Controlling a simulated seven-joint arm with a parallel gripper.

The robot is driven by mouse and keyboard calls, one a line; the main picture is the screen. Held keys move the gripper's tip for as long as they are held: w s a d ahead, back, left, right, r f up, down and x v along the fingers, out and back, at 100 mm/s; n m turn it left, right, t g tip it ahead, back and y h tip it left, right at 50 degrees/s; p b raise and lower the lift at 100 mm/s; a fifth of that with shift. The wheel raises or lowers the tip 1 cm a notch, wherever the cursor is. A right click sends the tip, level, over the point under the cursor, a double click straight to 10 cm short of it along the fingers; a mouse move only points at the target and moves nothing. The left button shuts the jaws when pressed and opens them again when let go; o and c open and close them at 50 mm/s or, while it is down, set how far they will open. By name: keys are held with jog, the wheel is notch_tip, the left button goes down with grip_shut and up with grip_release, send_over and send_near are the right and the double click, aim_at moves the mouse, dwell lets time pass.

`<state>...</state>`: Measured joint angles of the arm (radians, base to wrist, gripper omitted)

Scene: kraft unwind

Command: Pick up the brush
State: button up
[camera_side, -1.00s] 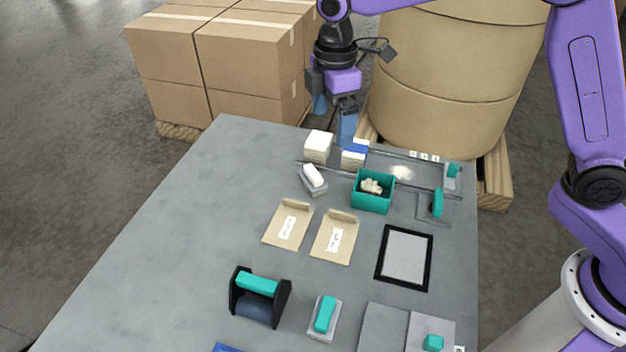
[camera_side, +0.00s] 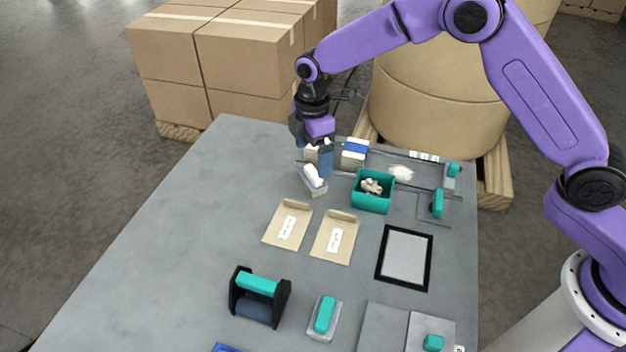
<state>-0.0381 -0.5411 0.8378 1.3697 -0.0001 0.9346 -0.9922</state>
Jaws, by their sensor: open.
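A small block with a white top and a grey base, which may be the brush (camera_side: 316,183), lies on the grey table at its far middle. I cannot make out bristles on it. My gripper (camera_side: 313,160) is open, with its blue fingers pointing down at the far end of this block. One finger stands at the block's right far side. The other is partly hidden by the gripper body. I cannot tell whether either finger touches the block. A teal-handled block (camera_side: 324,315) lies on a pale plate near the front.
A teal box (camera_side: 373,200) with pale lumps stands right of my gripper. A white stack with a blue band (camera_side: 354,152) and a partly hidden white stack (camera_side: 311,153) are close behind. Two kraft envelopes (camera_side: 290,222) lie in front. The table's left side is clear.

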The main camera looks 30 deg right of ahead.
aim_at(313, 172)
jog(key=shift+w+d+f, duration=0.1)
jog(key=shift+f, duration=1.7)
jog(key=shift+w+d+f, duration=0.1)
jog(key=shift+f, duration=1.65)
jog(key=c, duration=1.1)
jog(key=shift+r, duration=0.8)
jog(key=shift+c, duration=0.2)
jog(key=s+d+r, duration=0.6)
jog(key=s+r, duration=0.5)
jog(key=s, duration=0.1)
jog(key=shift+s+r, duration=0.2)
jog(key=shift+s, duration=0.1)
